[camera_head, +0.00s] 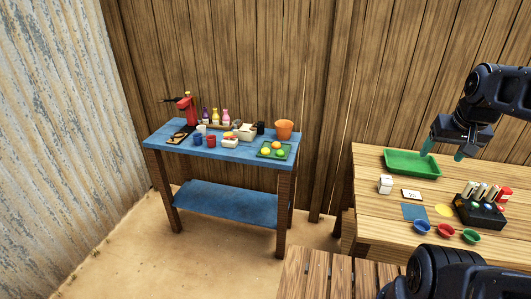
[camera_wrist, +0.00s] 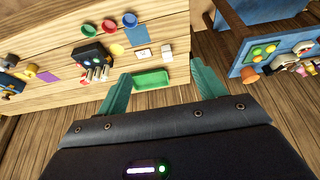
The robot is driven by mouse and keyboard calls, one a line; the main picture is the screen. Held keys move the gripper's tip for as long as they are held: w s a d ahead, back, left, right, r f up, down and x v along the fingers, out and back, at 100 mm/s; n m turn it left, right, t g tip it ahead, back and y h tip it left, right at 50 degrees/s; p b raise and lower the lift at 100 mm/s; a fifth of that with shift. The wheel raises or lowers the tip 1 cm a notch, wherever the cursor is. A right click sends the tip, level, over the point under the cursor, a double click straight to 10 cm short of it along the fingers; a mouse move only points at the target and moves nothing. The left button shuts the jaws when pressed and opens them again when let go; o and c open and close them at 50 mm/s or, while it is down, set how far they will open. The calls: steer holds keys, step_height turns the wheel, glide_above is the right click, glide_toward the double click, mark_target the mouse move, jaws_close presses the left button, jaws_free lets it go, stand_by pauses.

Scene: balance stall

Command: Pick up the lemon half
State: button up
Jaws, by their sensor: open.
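I cannot single out the lemon half for certain. Small round yellow and green fruits (camera_head: 265,152) lie in a small green tray (camera_head: 259,155) on the blue table (camera_head: 230,152). They also show in the wrist view as small round spots (camera_wrist: 257,51). At this size I cannot tell whether any is a cut half. My gripper (camera_head: 444,152) is open and empty above the wooden table, near the large green tray (camera_head: 412,170), well right of the blue table. Its teal fingers stand apart in the wrist view (camera_wrist: 160,72).
The blue table also holds a red press (camera_head: 187,108), several bottles (camera_head: 215,116), cups (camera_head: 211,140) and an orange pot (camera_head: 284,129). The wooden table (camera_head: 378,215) holds a black rack (camera_head: 480,211) and several coloured bowls (camera_head: 446,231). Sandy floor (camera_head: 318,238) lies between the tables.

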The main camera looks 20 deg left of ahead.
steer(key=shift+w+r, duration=0.1)
steer(key=w+a+r+n+g, duration=0.1)
steer(key=w+a+r+n, duration=0.1)
steer(key=w+a, duration=0.5)
steer(key=w+a+r+n, duration=0.2)
steer(key=w+a, duration=0.1)
steer(key=w, duration=0.8)
steer(key=w+a+r+n+g, duration=0.1)
steer(key=w+a+n, duration=0.1)
steer(key=w+a, duration=0.45)
steer(key=w+a+f+n, duration=0.25)
steer(key=w+a, duration=0.35)
steer(key=w, duration=0.4)
steer(key=n+g, duration=0.3)
steer(key=n, duration=0.4)
glide_above(266, 149)
step_height(266, 149, down, 28)
steer(key=f, duration=0.1)
steer(key=shift+m, duration=0.25)
steer(key=f, duration=1)
steer(key=shift+w, duration=0.2)
